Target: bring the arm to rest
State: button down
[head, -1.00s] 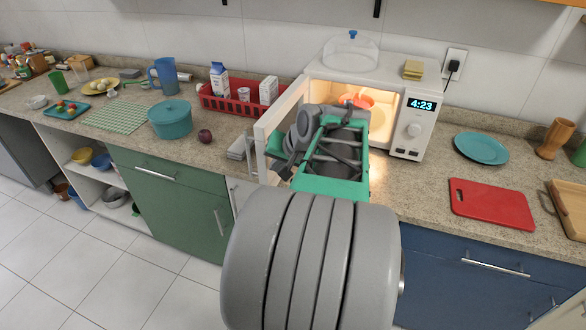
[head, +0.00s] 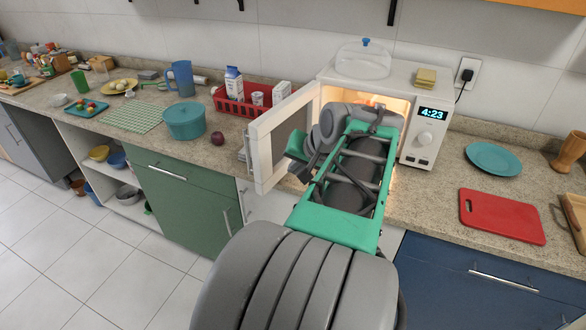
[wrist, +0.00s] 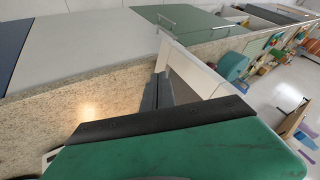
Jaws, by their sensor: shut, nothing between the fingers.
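My gripper (wrist: 157,92) shows in the wrist view with its dark fingers together and nothing between them. In the head view my gripper (head: 303,172) is small and partly hidden by my arm, in front of the microwave (head: 421,143) and beside its open door (head: 264,156). The door's pale panel (wrist: 196,75) is close to the fingers in the wrist view; I cannot tell whether they touch. My arm covers much of the lit microwave opening.
A red crate (head: 236,105) with cartons, a teal pot (head: 185,121) and a dark round fruit (head: 217,138) stand left of the door. A red board (head: 502,216) and a teal plate (head: 493,159) lie on the right. The floor (head: 95,255) at left is clear.

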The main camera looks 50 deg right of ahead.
notch_tip(320, 180, up, 4)
jog(key=s+a, duration=0.2)
jog(key=w+a+f+n+g+y, duration=0.1)
jog(key=w+a+f+n, duration=0.15)
jog(key=a, duration=0.45)
jog(key=w+a+f+n+g+y, duration=0.1)
jog(key=w+a+f+n, duration=0.2)
jog(key=a, duration=0.4)
jog(key=s+a+f+n+g, duration=0.1)
jog(key=s+a+f+n, duration=0.1)
jog(key=a, duration=0.5)
jog(key=s+a+f+n, duration=0.2)
jog(key=a+f+n, duration=0.2)
jog(key=a, duration=0.3)
jog(key=shift+s+f+g, duration=0.25)
jog(key=shift+s+g, duration=0.05)
jog(key=shift+g, duration=0.1)
jog(key=shift+n, duration=0.25)
